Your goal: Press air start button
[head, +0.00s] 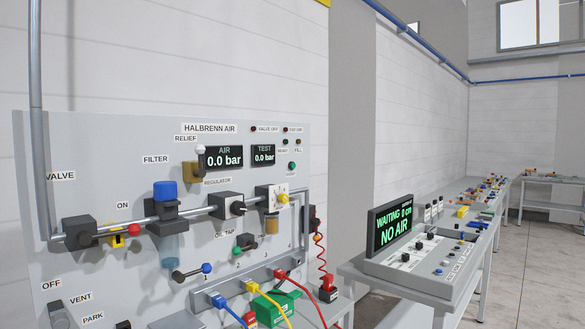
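The grey HALBRENN AIR panel (110,150) fills the left half of the head view. A round green button (292,166) sits at its upper right, below the TEST display (263,155); the small label by it is too small to read, so I cannot tell if it is the air start button. The AIR display (222,156) and the TEST display both read 0.0 bar. A red-tipped valve handle (134,230) sits on the pipe at the left, near the ON label. Neither of my grippers is in view.
Blue, yellow and red hoses run from the lower manifold (235,284). A console (430,258) on a bench at right has a screen (390,229) reading WAITING and NO AIR. Cluttered benches stand behind it. The floor (540,270) at far right is clear.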

